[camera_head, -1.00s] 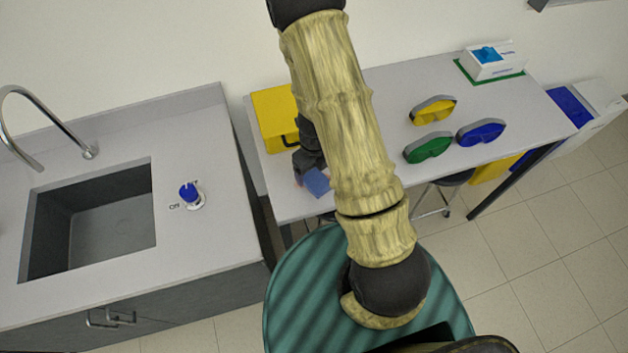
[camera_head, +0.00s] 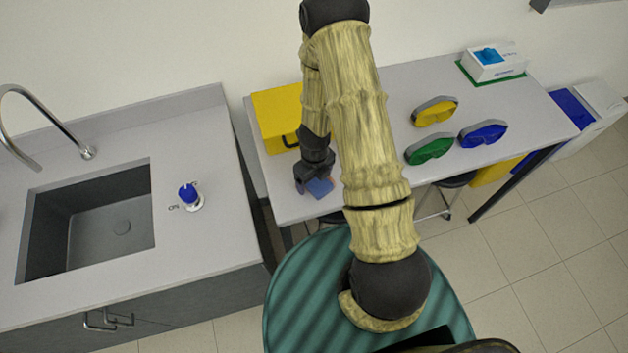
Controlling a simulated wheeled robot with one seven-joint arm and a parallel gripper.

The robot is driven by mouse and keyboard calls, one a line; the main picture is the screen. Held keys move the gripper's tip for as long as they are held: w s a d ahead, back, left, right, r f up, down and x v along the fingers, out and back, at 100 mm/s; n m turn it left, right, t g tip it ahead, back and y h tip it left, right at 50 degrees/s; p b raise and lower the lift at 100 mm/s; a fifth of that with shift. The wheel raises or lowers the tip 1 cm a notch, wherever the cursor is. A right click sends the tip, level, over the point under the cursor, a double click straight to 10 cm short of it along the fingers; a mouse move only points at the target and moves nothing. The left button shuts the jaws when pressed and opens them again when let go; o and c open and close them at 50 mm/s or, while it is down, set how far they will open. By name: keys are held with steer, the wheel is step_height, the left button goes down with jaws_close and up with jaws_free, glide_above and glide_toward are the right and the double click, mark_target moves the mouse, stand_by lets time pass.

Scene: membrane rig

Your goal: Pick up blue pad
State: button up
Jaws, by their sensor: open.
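Whether the fingers touch the pad cannot be told from this view.
A yellow case (camera_head: 275,118) stands behind my gripper. A white box (camera_head: 493,62) is at the back right. A sink (camera_head: 90,220) with a blue knob (camera_head: 188,194) is at left.

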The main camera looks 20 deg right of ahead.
steer(key=c, duration=1.1)
steer(key=shift+r, duration=0.1)
step_height(320, 180, up, 10)
steer(key=p, duration=0.3)
steer(key=o, duration=0.4)
steer(key=shift+c, duration=1.4)
